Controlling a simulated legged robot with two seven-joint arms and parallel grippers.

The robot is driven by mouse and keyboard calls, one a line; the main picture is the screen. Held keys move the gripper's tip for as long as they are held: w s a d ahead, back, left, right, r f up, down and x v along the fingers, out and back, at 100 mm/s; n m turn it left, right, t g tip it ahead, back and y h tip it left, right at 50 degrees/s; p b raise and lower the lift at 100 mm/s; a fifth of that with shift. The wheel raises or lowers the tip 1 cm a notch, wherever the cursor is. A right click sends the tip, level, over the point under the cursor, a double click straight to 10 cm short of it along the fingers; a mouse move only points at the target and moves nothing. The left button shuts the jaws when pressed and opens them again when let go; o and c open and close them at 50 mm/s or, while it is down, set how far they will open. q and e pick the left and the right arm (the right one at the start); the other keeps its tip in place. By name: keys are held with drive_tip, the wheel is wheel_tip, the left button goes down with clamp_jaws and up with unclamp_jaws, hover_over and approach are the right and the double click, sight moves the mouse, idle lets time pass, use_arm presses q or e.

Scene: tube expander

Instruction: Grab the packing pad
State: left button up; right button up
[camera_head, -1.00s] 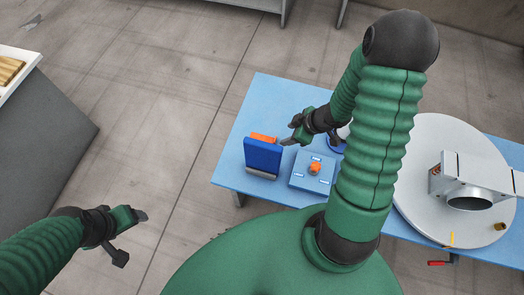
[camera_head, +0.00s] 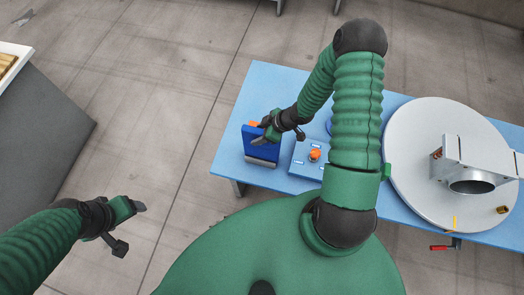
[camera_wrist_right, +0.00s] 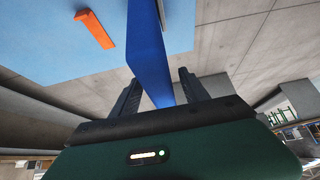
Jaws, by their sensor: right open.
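A blue upright plate (camera_head: 262,150) stands on the left part of the blue table. In the right wrist view the blue plate (camera_wrist_right: 150,60) runs down between the two dark fingers of my right gripper (camera_wrist_right: 160,92). Those fingers are apart, and the gripper (camera_head: 264,134) is open at the plate's top. An orange bar (camera_head: 254,124) shows just behind the plate; in the wrist view it (camera_wrist_right: 95,29) lies apart from the fingers. I cannot tell which one is called the packing pad. My left gripper (camera_head: 134,210) hangs over the floor, away from the table; its finger gap is unclear.
The blue table (camera_head: 232,155) also carries a blue box with an orange button (camera_head: 315,154) and a large grey disc (camera_head: 412,135) with a metal tube fitting (camera_head: 470,175). My right arm hides part of the table. A grey cabinet (camera_head: 45,140) stands at the left.

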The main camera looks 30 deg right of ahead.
drive_tip(key=shift+x, duration=0.75)
drive_tip(key=shift+r, duration=0.1)
clamp_jaws()
idle(0.7)
